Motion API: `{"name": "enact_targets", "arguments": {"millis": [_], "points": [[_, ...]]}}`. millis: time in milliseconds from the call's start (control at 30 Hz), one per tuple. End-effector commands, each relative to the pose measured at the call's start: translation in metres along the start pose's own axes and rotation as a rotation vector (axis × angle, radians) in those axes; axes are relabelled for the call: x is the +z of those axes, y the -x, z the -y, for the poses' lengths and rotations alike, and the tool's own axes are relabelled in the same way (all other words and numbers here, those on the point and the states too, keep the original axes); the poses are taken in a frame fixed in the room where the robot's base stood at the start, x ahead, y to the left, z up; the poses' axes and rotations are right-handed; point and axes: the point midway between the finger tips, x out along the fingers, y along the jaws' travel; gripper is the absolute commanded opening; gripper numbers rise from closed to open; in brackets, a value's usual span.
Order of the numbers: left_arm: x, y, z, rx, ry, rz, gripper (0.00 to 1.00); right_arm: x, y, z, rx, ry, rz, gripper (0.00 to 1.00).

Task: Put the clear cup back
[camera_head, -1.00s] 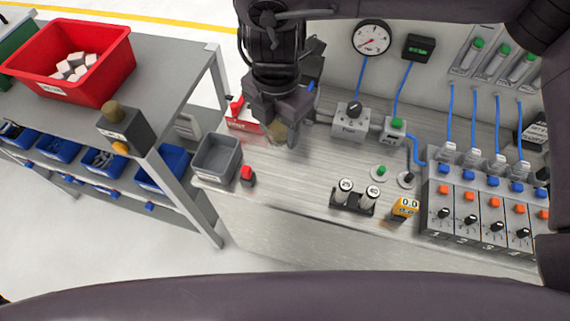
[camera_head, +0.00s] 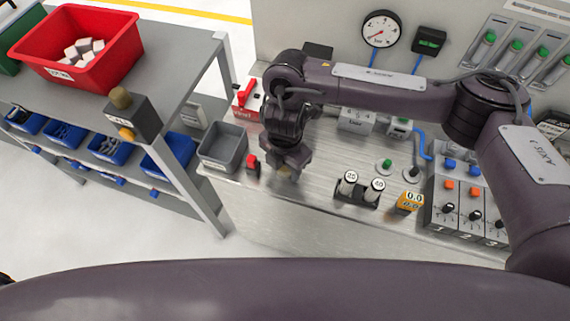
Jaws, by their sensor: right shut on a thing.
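My right gripper (camera_head: 287,168) points down over the metal bench top, just right of the small red-topped item. It is shut on a small, pale, see-through thing, seemingly the clear cup (camera_head: 285,171). Only a sliver of it shows beneath the jaws, and the rest is hidden by the gripper. I cannot tell whether it touches the bench. My left gripper is not in view.
A grey open bin (camera_head: 222,148) stands left of the gripper, with a red-topped item (camera_head: 252,165) between them. My right arm covers some back fittings.

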Motion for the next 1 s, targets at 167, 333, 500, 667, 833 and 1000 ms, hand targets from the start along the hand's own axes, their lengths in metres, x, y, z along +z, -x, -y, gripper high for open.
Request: {"name": "enact_targets", "arguments": {"millis": [167,333,500,667,833,1000], "points": [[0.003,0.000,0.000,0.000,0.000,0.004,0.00,0.000,-0.001,-0.001,0.002,0.001,0.000,0.28],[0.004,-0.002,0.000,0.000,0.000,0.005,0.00,0.000,-0.004,0.000,0.001,0.001,0.000,0.28],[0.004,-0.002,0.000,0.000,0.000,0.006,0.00,0.000,-0.004,0.000,0.001,0.001,0.000,0.64],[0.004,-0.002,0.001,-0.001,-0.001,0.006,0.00,0.000,-0.004,-0.001,0.001,0.001,0.000,0.71],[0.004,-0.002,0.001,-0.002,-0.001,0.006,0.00,0.000,-0.003,-0.001,0.001,0.001,0.000,0.71],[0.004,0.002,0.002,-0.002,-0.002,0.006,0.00,0.001,0.011,-0.002,0.005,0.002,0.004,0.71]]}}
